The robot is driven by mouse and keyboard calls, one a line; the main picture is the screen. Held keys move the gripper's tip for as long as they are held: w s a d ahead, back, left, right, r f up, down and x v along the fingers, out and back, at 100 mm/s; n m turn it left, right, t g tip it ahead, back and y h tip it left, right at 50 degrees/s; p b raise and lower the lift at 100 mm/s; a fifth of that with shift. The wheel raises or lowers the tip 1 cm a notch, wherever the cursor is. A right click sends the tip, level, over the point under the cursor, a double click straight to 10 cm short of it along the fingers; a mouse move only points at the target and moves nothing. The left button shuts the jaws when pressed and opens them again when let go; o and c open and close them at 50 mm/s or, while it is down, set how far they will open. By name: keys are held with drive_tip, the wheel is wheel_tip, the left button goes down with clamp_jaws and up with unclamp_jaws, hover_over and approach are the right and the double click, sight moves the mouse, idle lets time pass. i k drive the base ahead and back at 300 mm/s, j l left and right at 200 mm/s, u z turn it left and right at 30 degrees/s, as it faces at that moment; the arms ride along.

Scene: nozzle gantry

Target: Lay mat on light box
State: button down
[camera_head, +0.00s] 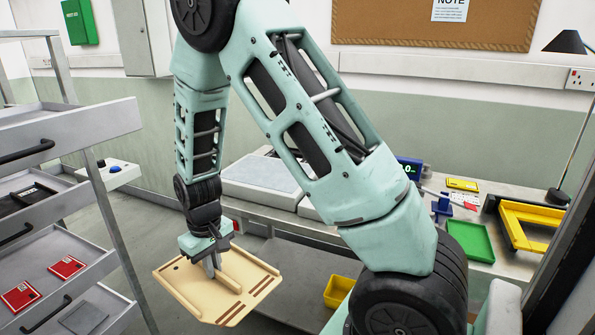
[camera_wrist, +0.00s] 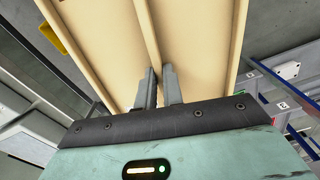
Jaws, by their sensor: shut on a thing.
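A tan board with a raised central rib and slots, which looks like the mat (camera_head: 183,287), hangs in the air over the floor, left of the bench. It also fills the top of the wrist view (camera_wrist: 203,42). My gripper (camera_head: 212,266) is shut on its rib, with the fingers pointing down. In the wrist view both fingers (camera_wrist: 160,82) straddle the rib. A pale flat box with a grey top, perhaps the light box (camera_head: 258,173), stands on the bench behind my arm. Its right part is hidden by my arm.
A drawer rack (camera_head: 70,128) with open drawers and red items stands at the left, near the board. The bench (camera_head: 478,185) holds a green tray (camera_head: 470,241), a yellow frame (camera_head: 526,222) and a lamp (camera_head: 568,120). A yellow bin (camera_head: 339,291) sits below.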

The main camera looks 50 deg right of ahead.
sight(269, 171)
drive_tip(key=i+l+z, duration=0.15)
drive_tip(key=i+z, duration=0.7)
drive_tip(key=i, duration=0.3)
